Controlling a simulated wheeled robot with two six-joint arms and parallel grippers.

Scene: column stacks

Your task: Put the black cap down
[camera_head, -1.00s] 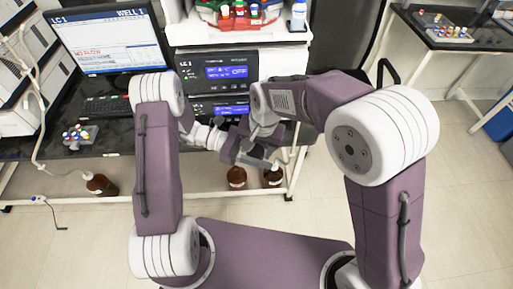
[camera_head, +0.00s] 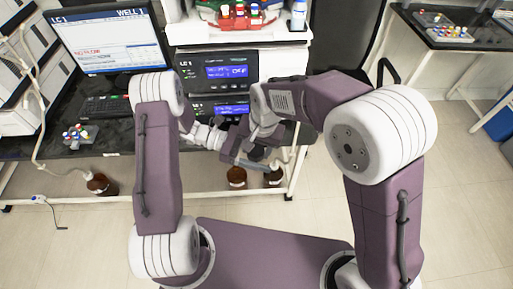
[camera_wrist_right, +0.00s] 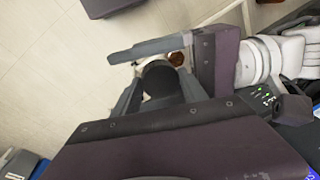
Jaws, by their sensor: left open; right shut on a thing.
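The black cap (camera_wrist_right: 160,80) shows in the right wrist view as a dark round top with a pale rim on its far side. My right gripper (camera_wrist_right: 158,88) has a finger on either side of it and is shut on it. In the head view the cap (camera_head: 256,154) is a small dark shape at my right gripper (camera_head: 258,150). My left gripper (camera_wrist_right: 150,50) is open, with one finger reaching across just beyond the cap. Its other finger is hidden. In the head view the two grippers (camera_head: 228,150) overlap, in front of the bench.
Brown bottles (camera_head: 236,177) (camera_head: 273,177) stand low under the bench, behind the grippers. Another brown bottle (camera_head: 101,185) is at the left. The LC instrument (camera_head: 216,72), keyboard (camera_head: 107,107) and vial rack (camera_head: 78,137) are on the dark bench.

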